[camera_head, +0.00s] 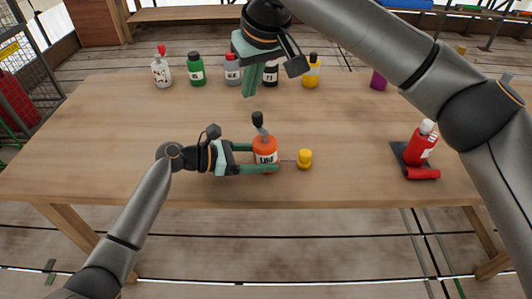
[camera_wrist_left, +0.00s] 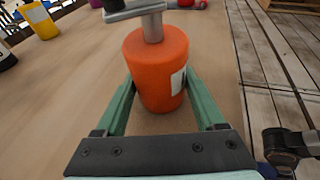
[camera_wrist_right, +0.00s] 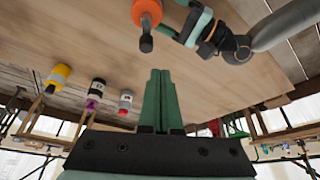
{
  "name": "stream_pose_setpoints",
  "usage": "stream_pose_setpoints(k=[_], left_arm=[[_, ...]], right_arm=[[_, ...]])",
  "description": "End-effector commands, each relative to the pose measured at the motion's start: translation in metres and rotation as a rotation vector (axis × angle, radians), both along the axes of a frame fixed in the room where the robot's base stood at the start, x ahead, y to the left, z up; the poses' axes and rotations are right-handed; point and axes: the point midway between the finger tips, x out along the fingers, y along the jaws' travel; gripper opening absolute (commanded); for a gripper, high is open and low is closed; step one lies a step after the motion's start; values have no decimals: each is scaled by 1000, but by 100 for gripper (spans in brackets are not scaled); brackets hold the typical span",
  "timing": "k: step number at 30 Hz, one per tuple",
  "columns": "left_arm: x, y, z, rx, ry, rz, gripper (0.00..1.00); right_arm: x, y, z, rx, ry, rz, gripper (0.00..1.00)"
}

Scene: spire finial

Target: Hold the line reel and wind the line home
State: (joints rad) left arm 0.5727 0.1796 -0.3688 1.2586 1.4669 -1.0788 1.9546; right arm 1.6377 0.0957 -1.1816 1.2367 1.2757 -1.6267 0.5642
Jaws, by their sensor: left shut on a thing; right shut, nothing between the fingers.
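The line reel (camera_head: 265,151) is an orange upright cylinder with a white label, near the table's front edge. A crank (camera_wrist_left: 150,14) with a black knob (camera_head: 258,118) rises from its top. My left gripper (camera_head: 268,158) is shut on the reel, one finger on each side, as the left wrist view also shows (camera_wrist_left: 158,95). A thin line (camera_head: 287,161) runs right from the reel to a small yellow piece (camera_head: 304,159) on the table. My right gripper (camera_head: 250,80) is shut and empty, above the table's back part, apart from the crank. The reel also shows in the right wrist view (camera_wrist_right: 146,12).
Several labelled bottles stand along the back, including a green one (camera_head: 196,70) and a yellow one (camera_head: 311,73). A red bottle (camera_head: 422,144) and a red cylinder (camera_head: 423,174) are on a dark pad at right. The table's left part (camera_head: 110,130) is clear.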

Motion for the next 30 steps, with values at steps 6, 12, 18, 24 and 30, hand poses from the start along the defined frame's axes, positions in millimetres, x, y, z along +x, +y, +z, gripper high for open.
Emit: stream_pose_setpoints(k=[6, 12, 18, 24, 30], left_arm=[[0, 0, 0, -1, 0, 0, 40], [0, 0, 0, -1, 0, 0, 40], [0, 0, 0, -1, 0, 0, 40], [0, 0, 0, -1, 0, 0, 40], [0, 0, 0, -1, 0, 0, 40]], right_arm=[[-1, -1, -19, -9, 6, -3, 0], [-1, -1, -45, -7, 6, -3, 0], [-1, -1, -60, -5, 4, -2, 0], [0, -1, -65, -5, 2, -2, 0], [0, -1, -65, -5, 2, -2, 0]])
